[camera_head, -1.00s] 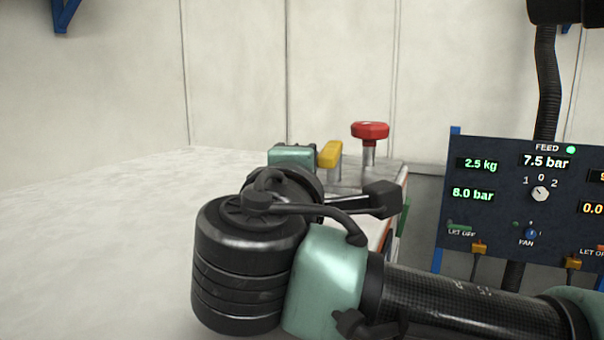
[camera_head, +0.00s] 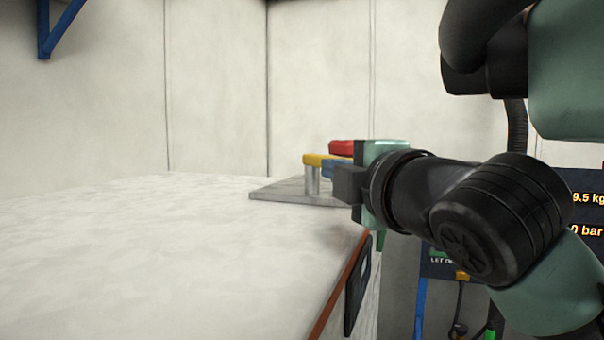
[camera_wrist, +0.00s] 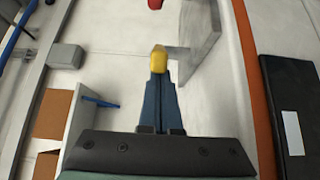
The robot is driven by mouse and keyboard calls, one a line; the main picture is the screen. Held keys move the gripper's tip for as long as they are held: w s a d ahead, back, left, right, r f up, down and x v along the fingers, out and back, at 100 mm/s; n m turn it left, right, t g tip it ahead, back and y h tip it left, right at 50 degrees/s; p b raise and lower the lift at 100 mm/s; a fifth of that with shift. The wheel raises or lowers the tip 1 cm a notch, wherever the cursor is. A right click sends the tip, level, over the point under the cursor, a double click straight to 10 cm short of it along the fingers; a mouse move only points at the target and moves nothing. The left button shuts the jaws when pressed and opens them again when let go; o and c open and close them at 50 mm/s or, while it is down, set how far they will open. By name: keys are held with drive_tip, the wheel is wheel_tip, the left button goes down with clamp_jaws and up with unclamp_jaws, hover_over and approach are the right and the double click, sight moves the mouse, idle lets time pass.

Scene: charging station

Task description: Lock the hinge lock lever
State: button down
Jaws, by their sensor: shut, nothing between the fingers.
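A yellow lever (camera_head: 316,159) sits on top of a short metal post (camera_head: 313,181), which stands on a grey metal plate (camera_head: 278,192) on the bench. I take this to be the hinge lock lever. My gripper (camera_head: 333,168) comes in from the right, its blue fingers shut with nothing between them. In the wrist view the blue fingertips (camera_wrist: 158,78) lie right against or just short of the yellow lever (camera_wrist: 159,60). I cannot tell whether they touch. Part of the lever's right side is hidden behind the fingers.
A red knob (camera_head: 342,147) stands behind the lever, partly hidden by my gripper. The white bench top (camera_head: 150,240) is clear to the left, with an orange-brown edge (camera_head: 335,289) in front. A dark display panel (camera_head: 588,215) is at the right, behind my arm.

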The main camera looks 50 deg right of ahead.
drive_tip(key=d+n+y, duration=0.1)
drive_tip(key=y, duration=0.1)
drive_tip(key=s+d+n+t+y, duration=0.1)
drive_tip(key=d+n+y, duration=0.1)
drive_tip(key=shift+s+t+y, duration=0.1)
drive_tip(key=shift+t+y, duration=0.2)
drive_tip(key=shift+y, duration=0.1)
drive_tip(key=shift+s+d+f+b, duration=0.15)
drive_tip(key=shift+d+b, duration=0.55)
drive_tip(key=shift+d, duration=0.8)
drive_tip(key=shift+d+r, duration=0.1)
drive_tip(key=shift+r, duration=0.1)
drive_tip(key=shift+s+d+r, duration=0.1)
drive_tip(key=shift+d, duration=0.05)
